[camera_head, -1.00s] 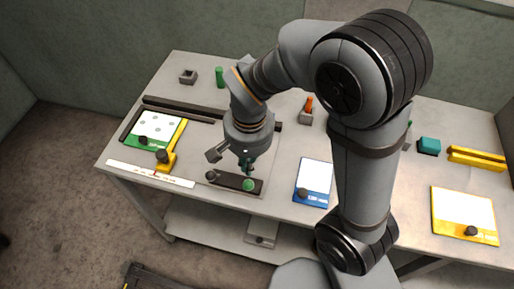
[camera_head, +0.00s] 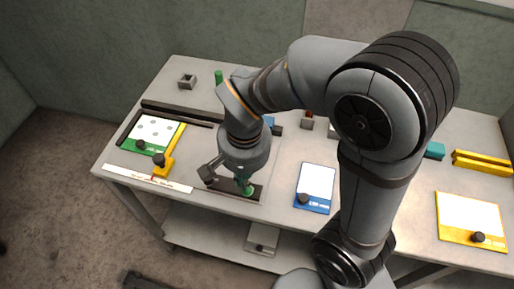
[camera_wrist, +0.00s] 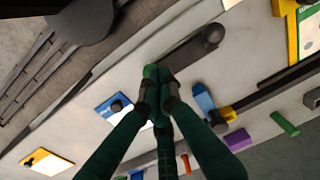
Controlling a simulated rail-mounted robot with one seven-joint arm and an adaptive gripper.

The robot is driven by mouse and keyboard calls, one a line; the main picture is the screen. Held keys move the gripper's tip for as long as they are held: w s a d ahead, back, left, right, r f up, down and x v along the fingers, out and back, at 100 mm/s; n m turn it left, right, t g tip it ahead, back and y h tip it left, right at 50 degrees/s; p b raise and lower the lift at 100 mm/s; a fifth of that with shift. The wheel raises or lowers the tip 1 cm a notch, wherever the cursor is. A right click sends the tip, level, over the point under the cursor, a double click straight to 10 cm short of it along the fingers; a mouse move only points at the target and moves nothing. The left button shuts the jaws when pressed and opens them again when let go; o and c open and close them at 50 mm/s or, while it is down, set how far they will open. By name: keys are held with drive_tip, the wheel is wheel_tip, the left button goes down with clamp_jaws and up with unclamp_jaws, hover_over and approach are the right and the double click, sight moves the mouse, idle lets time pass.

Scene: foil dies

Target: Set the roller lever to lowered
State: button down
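A dark bar-shaped plate (camera_head: 215,184) lies near the table's front edge, with a round green knob (camera_head: 249,191) at its right end. I take this to be the roller lever; no label is readable. In the wrist view the plate (camera_wrist: 188,49) runs up to a black knob (camera_wrist: 212,33), and the green knob (camera_wrist: 151,72) is partly hidden by the fingertips. My gripper (camera_head: 243,184) is down at the green knob. In the wrist view its fingertips (camera_wrist: 160,90) are close together at the knob; I cannot tell whether they grip it.
A yellow lever piece (camera_head: 162,167) and a green-edged board (camera_head: 153,133) lie to the left. A blue-edged board (camera_head: 316,186) lies to the right, a yellow-edged board (camera_head: 470,217) farther right. A long dark rail (camera_head: 180,114) lies behind. A white ruled strip (camera_head: 140,178) lies along the front edge.

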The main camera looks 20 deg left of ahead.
drive_tip(key=shift+s+d+f, duration=0.2)
drive_tip(key=shift+s+f, duration=0.1)
drive_tip(key=shift+s, duration=0.15)
drive_tip(key=w+a+r+p, duration=0.1)
drive_tip(key=w+r+p, duration=0.2)
drive_tip(key=r+p, duration=0.1)
drive_tip(key=s+d+r+b, duration=0.1)
drive_tip(key=s+r, duration=0.3)
drive_tip(key=s, duration=0.4)
drive_tip(key=shift+b, duration=0.8)
drive_tip(key=w+a+f+p, duration=0.1)
drive_tip(key=w+f+p, duration=0.4)
drive_tip(key=w, duration=0.8)
wheel_tip(320, 180, down, 3)
drive_tip(key=shift+w+r, duration=0.1)
drive_tip(key=shift+w, duration=0.25)
drive_tip(key=shift+s, duration=0.1)
